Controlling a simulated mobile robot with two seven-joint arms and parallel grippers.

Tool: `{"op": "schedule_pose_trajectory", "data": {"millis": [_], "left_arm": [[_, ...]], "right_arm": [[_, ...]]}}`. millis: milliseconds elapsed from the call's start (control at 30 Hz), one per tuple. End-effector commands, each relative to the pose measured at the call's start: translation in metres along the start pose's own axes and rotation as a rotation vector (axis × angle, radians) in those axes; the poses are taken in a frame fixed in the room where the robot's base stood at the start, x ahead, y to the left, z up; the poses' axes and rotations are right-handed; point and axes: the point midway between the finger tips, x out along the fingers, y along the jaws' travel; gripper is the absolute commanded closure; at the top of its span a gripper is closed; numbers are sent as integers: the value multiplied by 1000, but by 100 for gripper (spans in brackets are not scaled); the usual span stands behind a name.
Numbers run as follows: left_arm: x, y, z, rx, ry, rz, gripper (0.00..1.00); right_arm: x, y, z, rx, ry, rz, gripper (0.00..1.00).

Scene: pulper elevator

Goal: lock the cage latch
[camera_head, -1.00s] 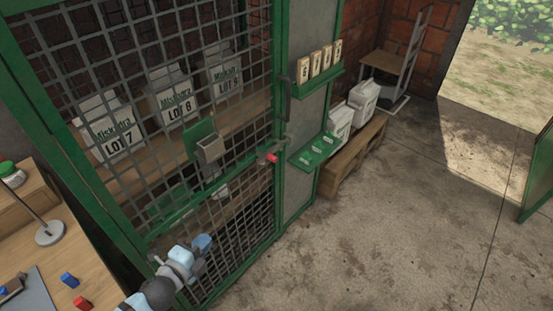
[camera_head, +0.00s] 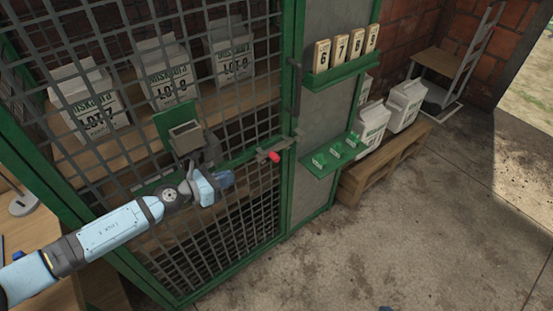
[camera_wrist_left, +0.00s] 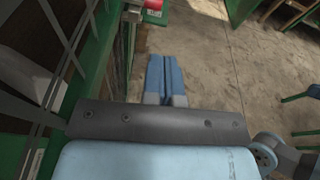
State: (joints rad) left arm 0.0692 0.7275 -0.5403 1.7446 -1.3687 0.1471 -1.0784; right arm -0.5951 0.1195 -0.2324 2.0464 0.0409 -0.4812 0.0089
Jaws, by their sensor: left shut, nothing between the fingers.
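The cage door (camera_head: 95,155) is a green-framed grey mesh and looks closed against its green post. The cage latch (camera_head: 272,154) is a grey bolt with a red knob at the door's right edge, at mid-height. My left gripper (camera_head: 226,179) is in front of the mesh, left of the red knob and slightly lower, apart from it. In the left wrist view its two blue fingers (camera_wrist_left: 166,80) lie together with nothing between them. A red piece, probably the knob, shows at the top edge of that view.
A grey box on a green plate (camera_head: 185,135) is fixed to the mesh just above my left gripper. Green shelves (camera_head: 342,72) with numbered tags stand right of the latch. White sacks sit on a pallet (camera_head: 385,165) farther right. Floor in front is clear.

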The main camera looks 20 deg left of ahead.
Motion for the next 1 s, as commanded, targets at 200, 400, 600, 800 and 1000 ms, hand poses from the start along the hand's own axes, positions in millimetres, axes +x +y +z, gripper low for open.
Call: {"op": "schedule_pose_trajectory", "data": {"millis": [200,400,600,800,1000], "left_arm": [[1,5,-2,65,13,-5,100],[1,5,-1,64,13,-5,100],[6,5,-1,63,11,-4,100],[38,5,0,60,9,-5,100],[82,4,0,61,9,-5,100]], "right_arm": [[1,-1,1,4,3,-1,100],[-2,-4,7,10,-9,-3,100],[-4,-5,9,11,-13,-4,100],[-4,-4,4,3,-7,-3,100],[-4,0,2,-9,-3,0,100]]}}
